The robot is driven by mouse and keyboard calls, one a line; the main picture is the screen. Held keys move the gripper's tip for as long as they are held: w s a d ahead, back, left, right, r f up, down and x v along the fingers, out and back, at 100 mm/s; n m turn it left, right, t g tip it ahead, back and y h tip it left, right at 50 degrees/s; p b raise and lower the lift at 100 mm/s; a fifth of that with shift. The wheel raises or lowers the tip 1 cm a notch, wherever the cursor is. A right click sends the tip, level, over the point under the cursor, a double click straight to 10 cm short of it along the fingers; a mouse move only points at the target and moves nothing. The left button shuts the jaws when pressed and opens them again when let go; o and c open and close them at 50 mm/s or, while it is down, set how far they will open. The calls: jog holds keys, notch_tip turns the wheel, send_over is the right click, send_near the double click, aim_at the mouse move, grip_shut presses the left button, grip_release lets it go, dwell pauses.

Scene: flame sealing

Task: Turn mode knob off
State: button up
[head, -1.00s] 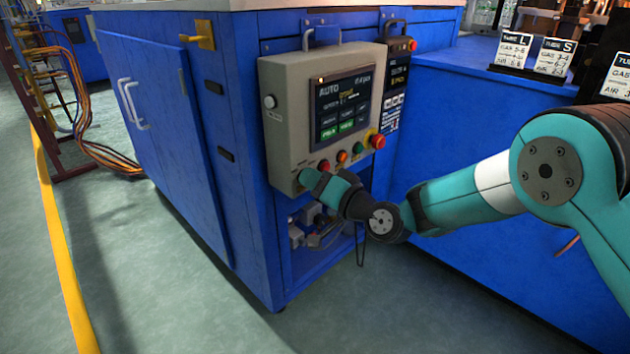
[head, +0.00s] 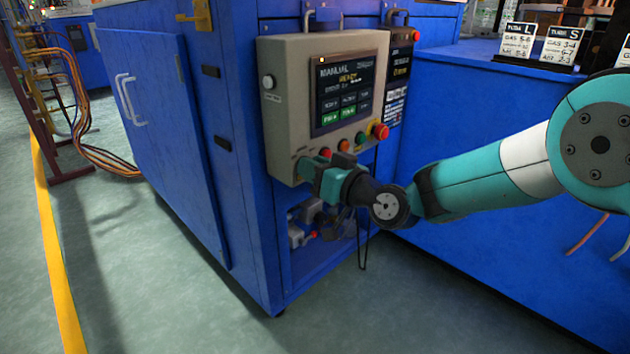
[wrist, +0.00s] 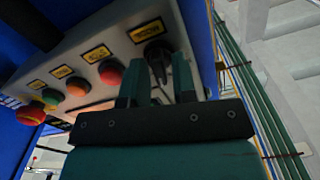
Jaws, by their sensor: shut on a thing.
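The mode knob (wrist: 158,62) is a black knob at the end of the row of buttons, under a yellow label, in the wrist view. My gripper (wrist: 157,75) is shut on it, with one teal finger on each side. In the head view my gripper (head: 311,168) is at the lower left corner of the grey control panel (head: 284,120), and it hides the knob. The panel's screen (head: 344,95) shows MANUAL, with a yellow word below. The knob's exact pointing direction is hard to tell.
A red button (wrist: 110,72) sits close beside my fingers, then an orange button (wrist: 77,86), a green button (wrist: 49,97) and a red-and-yellow emergency stop (wrist: 31,113). An open bay with fittings (head: 305,225) lies below the panel.

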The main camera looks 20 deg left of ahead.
jog(key=shift+s+f+n+b, duration=0.1)
jog(key=shift+s+n+b, duration=0.05)
jog(key=shift+n+b, duration=5.85)
jog(key=shift+a+b, duration=0.1)
jog(key=shift+b, duration=0.3)
jog(key=o, duration=0.7)
jog(key=shift+c, duration=0.2)
